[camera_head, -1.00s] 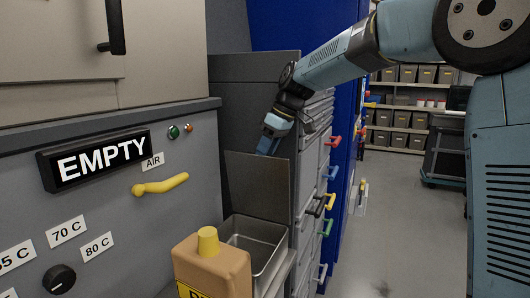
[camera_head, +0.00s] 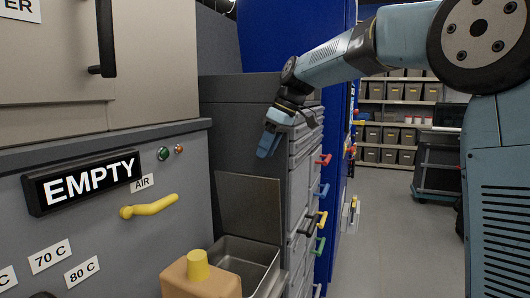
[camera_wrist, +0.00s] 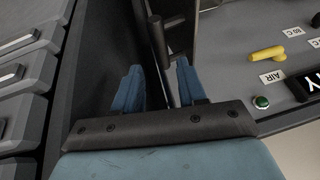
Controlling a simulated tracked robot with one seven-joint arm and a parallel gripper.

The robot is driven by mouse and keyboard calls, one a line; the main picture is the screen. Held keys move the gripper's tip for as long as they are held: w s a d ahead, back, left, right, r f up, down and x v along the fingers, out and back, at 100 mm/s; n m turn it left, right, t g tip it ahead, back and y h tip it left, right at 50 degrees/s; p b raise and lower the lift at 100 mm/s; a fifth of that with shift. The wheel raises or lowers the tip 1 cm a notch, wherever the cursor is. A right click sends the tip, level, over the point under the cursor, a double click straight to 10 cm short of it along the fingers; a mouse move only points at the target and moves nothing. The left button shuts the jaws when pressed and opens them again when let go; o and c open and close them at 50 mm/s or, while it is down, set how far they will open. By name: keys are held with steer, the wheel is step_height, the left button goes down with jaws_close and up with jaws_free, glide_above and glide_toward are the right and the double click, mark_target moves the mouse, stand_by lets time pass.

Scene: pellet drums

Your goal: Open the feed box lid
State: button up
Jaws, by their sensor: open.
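The feed box (camera_head: 262,262) is an open-topped metal bin low in the middle of the head view. Its lid appears to be the flat grey-brown panel (camera_head: 248,210) standing upright at the back of the bin. My gripper (camera_head: 268,145) is open and empty, pointing down. In the head view it shows above the lid's top edge, with a gap between. In the wrist view the two blue fingers (camera_wrist: 160,88) are apart. A dark bar handle (camera_wrist: 157,40) shows just beyond them; I cannot tell whether it belongs to the lid.
A grey machine front with an EMPTY sign (camera_head: 82,183) and a yellow lever (camera_head: 149,206) stands at left. A tan container with a yellow cap (camera_head: 198,265) is in front of the bin. Drawers with coloured handles (camera_head: 318,190) stand at right. Open floor lies further right.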

steer(key=shift+s+a, duration=0.15)
steer(key=shift+s, duration=0.1)
steer(key=shift+c, duration=0.8)
steer(key=s+r+t, duration=0.1)
steer(key=s, duration=0.1)
steer(key=s+a+r+t+h, duration=0.1)
steer(key=s+t, duration=0.1)
steer(key=s+a+r+t+h, duration=0.1)
steer(key=s+t, duration=0.1)
steer(key=s, duration=0.1)
steer(key=shift+r, duration=0.1)
jaws_close()
steer(key=x, duration=0.9)
steer(key=shift+w+t, duration=0.25)
steer(key=shift+t, duration=0.05)
